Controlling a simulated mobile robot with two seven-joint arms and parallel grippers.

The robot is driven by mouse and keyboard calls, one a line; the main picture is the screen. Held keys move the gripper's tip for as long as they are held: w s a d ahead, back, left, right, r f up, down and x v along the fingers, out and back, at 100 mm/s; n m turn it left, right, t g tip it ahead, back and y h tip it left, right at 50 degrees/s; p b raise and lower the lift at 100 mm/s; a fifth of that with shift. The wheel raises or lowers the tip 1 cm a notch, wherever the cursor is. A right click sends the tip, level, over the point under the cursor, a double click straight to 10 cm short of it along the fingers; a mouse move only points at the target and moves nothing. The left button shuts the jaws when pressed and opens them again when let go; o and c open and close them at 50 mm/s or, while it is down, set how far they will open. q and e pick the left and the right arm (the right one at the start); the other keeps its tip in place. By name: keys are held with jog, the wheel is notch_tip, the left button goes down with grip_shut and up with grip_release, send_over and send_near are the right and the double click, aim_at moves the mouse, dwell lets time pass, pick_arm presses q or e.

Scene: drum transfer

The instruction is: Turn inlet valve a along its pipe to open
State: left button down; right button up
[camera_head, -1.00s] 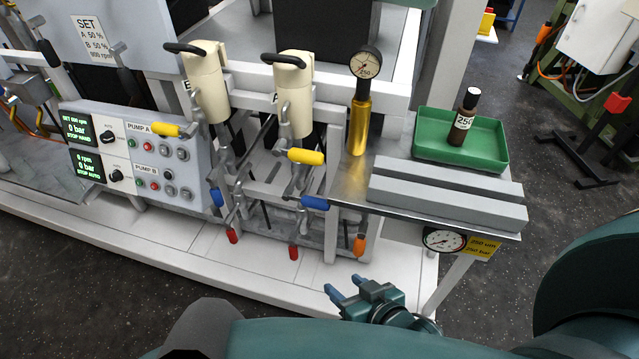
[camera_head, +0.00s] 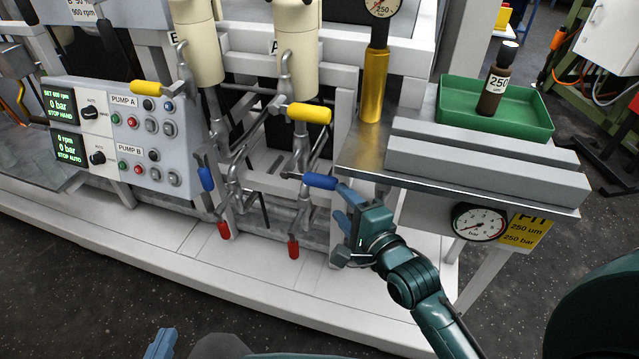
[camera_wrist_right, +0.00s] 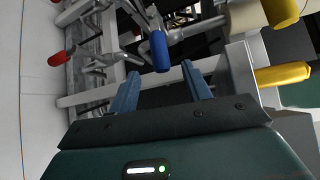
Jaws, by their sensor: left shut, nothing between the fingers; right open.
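The blue lever (camera_head: 320,181) under the pump marked A, which I take for inlet valve a, points sideways to the right, across its upright pipe (camera_head: 300,155). My right gripper (camera_head: 345,200) is open, just right of and below the lever's end. In the right wrist view the blue lever (camera_wrist_right: 160,50) lies ahead, in line with the gap between my right fingers (camera_wrist_right: 160,70); it seems just beyond their tips. I see no contact. My left gripper (camera_head: 160,345) is shut and empty, cut by the bottom edge of the head view.
A yellow lever (camera_head: 308,113) is above the blue one and a red lever (camera_head: 293,247) below. Pump B's blue lever (camera_head: 206,178) hangs to the left. The metal bench (camera_head: 365,150) juts out above my right gripper, with a gauge (camera_head: 480,222) under it.

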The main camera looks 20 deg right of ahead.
aim_at(325, 187)
jog(key=b+x, duration=0.1)
jog(key=x, duration=0.9)
grip_shut()
dwell(0.4)
